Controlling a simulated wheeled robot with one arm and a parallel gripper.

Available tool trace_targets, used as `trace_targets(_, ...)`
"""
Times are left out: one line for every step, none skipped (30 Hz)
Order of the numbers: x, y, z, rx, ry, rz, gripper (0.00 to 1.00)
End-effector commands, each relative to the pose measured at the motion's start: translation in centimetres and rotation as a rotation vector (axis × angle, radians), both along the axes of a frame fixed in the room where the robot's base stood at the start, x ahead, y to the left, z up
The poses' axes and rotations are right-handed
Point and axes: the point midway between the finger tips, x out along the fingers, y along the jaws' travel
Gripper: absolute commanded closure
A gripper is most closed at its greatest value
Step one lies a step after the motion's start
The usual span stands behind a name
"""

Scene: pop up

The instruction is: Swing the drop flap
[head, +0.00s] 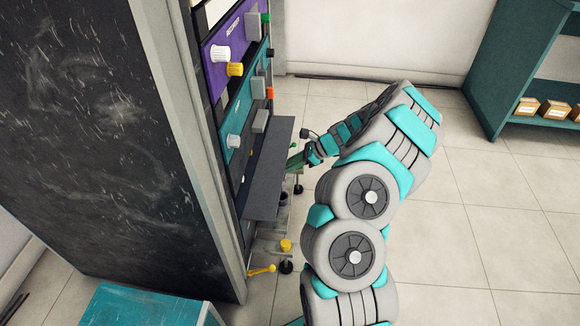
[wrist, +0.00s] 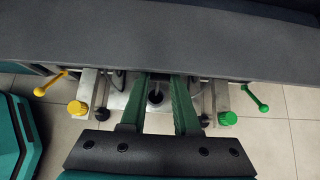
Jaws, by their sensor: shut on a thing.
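The drop flap (head: 268,170) is a long dark grey panel standing out from the front of the cabinet in the head view. In the wrist view the flap (wrist: 160,38) spans the whole top of the picture. My gripper (head: 294,161) is at the flap's outer edge, about midway along it. In the wrist view the green fingers of my gripper (wrist: 163,77) run up to the flap's near edge, with a gap between them. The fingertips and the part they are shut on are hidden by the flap.
A purple panel (head: 226,50) with knobs is higher on the cabinet. Below the flap are a yellow lever (wrist: 50,84), a yellow knob (wrist: 77,107), a green lever (wrist: 255,98) and a green knob (wrist: 228,118). A teal shelf (head: 510,75) stands far right. Tiled floor is open at right.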

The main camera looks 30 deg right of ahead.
Motion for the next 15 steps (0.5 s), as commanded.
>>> trace_targets(0.0,0.0,0.0,0.0,0.0,0.0,0.88)
trace_targets(0.0,0.0,0.0,0.0,0.0,0.0,0.92)
trace_targets(0.0,0.0,0.0,0.0,0.0,0.0,0.96)
trace_targets(0.0,0.0,0.0,0.0,0.0,0.0,0.99)
trace_targets(0.0,0.0,0.0,0.0,0.0,0.0,1.0)
trace_targets(0.0,0.0,0.0,0.0,0.0,0.0,1.0)
trace_targets(0.0,0.0,0.0,0.0,0.0,0.0,1.0)
trace_targets(0.0,0.0,0.1,0.0,0.0,0.0,1.0)
trace_targets(0.0,0.0,0.2,0.0,0.0,0.0,1.0)
trace_targets(0.0,-0.1,0.3,0.0,0.0,0.0,1.0)
trace_targets(-0.1,-0.1,0.4,0.0,0.0,0.0,1.0)
trace_targets(-0.1,-0.1,0.7,0.0,0.0,0.0,1.0)
trace_targets(-0.1,-0.2,0.9,0.0,0.0,0.0,1.0)
trace_targets(-0.1,-0.2,1.1,0.001,-0.001,0.0,1.0)
trace_targets(-0.2,-0.3,1.5,0.001,-0.001,0.0,1.0)
